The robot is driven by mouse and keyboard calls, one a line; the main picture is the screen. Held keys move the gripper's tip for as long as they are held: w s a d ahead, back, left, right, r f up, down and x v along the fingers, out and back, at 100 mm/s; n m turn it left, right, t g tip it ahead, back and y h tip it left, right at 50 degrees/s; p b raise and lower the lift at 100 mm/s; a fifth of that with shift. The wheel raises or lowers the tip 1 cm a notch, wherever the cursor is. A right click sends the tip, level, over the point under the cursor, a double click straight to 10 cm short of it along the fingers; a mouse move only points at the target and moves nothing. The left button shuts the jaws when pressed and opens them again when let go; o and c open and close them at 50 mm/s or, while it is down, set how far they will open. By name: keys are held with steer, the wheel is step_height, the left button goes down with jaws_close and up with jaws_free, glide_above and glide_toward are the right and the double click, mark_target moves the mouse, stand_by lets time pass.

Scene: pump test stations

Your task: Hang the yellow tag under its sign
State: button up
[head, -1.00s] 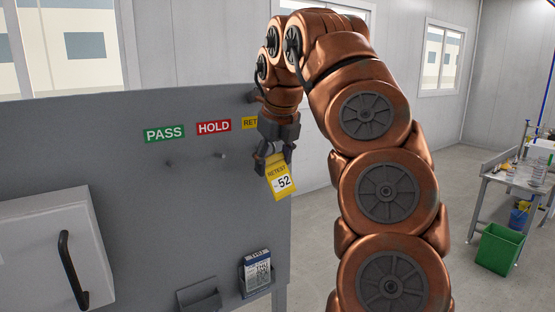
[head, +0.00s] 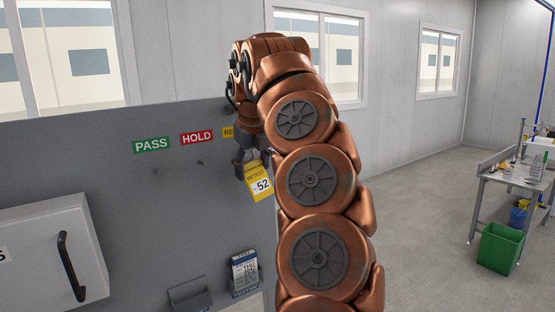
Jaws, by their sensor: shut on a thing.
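The yellow tag (head: 259,183), printed RETEST and 52, hangs tilted from my gripper (head: 246,168), which is shut on its upper part. The tag is in front of the grey panel (head: 120,190) near its right edge, below the partly hidden yellow RETEST sign (head: 228,132). My arm covers the right part of that sign. The green PASS sign (head: 151,145) and red HOLD sign (head: 197,138) are to its left, with a small peg (head: 156,173) below PASS and another peg (head: 203,163) below HOLD. A peg under the yellow sign cannot be seen.
A white box with a black handle (head: 72,265) juts from the panel at lower left. An empty grey holder (head: 190,294) and a labelled card holder (head: 244,272) are low on the panel. A workbench (head: 510,180) and green bin (head: 499,248) stand far right, with open floor between.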

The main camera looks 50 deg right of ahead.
steer(key=shift+f+b, duration=0.3)
steer(key=shift+f, duration=0.5)
steer(key=shift+s+a+f, duration=0.1)
steer(key=shift+a+f, duration=0.15)
steer(key=c, duration=0.5)
steer(key=shift+a+b, duration=0.1)
steer(key=shift+b, duration=0.3)
steer(key=shift+s+a+b, duration=0.15)
steer(key=shift+a+b, duration=0.15)
steer(key=shift+s, duration=0.1)
steer(key=s, duration=0.2)
steer(key=s+r, duration=0.1)
steer(key=s, duration=0.1)
steer(key=shift+a+r, duration=0.15)
steer(key=shift+r, duration=0.05)
steer(key=shift+s+a+p, duration=0.3)
steer(key=shift+s, duration=0.65)
